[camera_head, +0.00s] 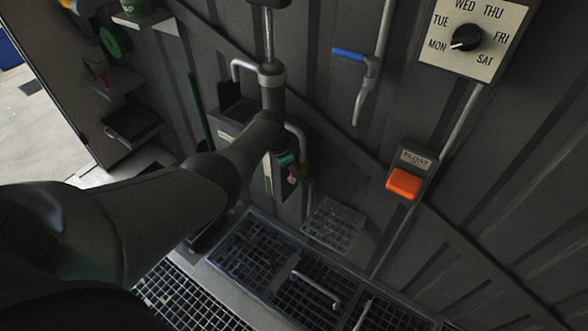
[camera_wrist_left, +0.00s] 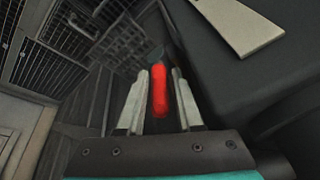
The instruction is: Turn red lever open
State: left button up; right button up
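The red lever (camera_wrist_left: 160,92) shows in the left wrist view as a rounded red handle between the two fingers of my left gripper (camera_wrist_left: 160,74). The fingers are open, with a narrow gap visible on each side of the handle. In the head view my left arm reaches in from the left, and the gripper (camera_head: 290,172) is down beside the vertical pipe (camera_head: 272,92), small and dark. Only a small reddish spot shows there, and the arm and pipe hide most of the lever. My right gripper is in neither view.
A blue-handled valve (camera_head: 347,54) is on a wall pipe to the right. An orange float switch (camera_head: 404,183) and a weekday dial panel (camera_head: 470,39) are on the corrugated wall. Grated floor trays (camera_head: 262,258) lie below. Shelves (camera_head: 132,122) stand at the left.

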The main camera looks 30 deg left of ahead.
pick_arm(q)
jog(key=shift+o, duration=1.2)
